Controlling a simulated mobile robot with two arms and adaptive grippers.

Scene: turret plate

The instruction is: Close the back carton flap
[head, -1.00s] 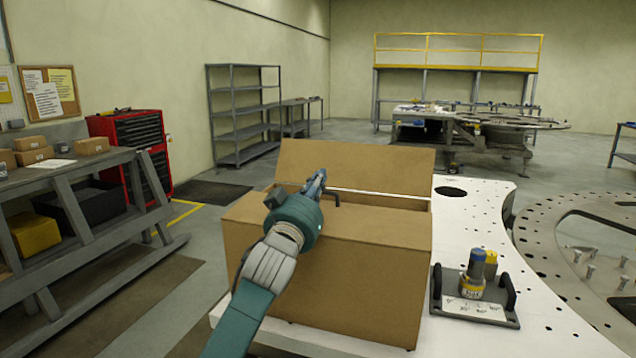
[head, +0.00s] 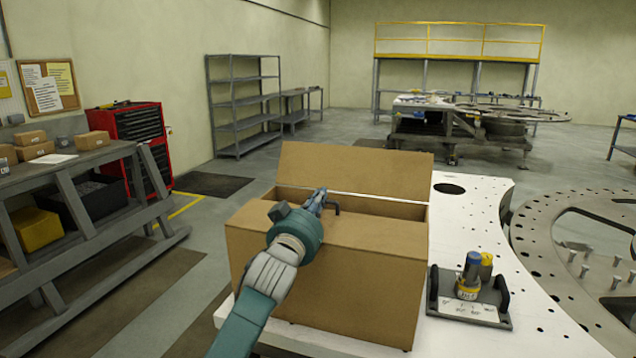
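The brown carton (head: 350,282) stands on the white table. Its back flap (head: 355,170) stands up, tilted slightly back, and the front flap (head: 375,232) lies shut over the near part of the top. A gap shows between the two. My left gripper (head: 326,203) is over the front flap near the gap, pointing at the back flap and apart from it. Its fingers look spread, with one dark fingertip to the right. I see nothing held in it. My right gripper is not in view.
A dark tray (head: 470,308) with blue and yellow capped containers stands on the white table (head: 462,212) right of the carton. A perforated metal ring plate (head: 540,225) lies further right. A grey workbench (head: 80,165) with small boxes is at the left.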

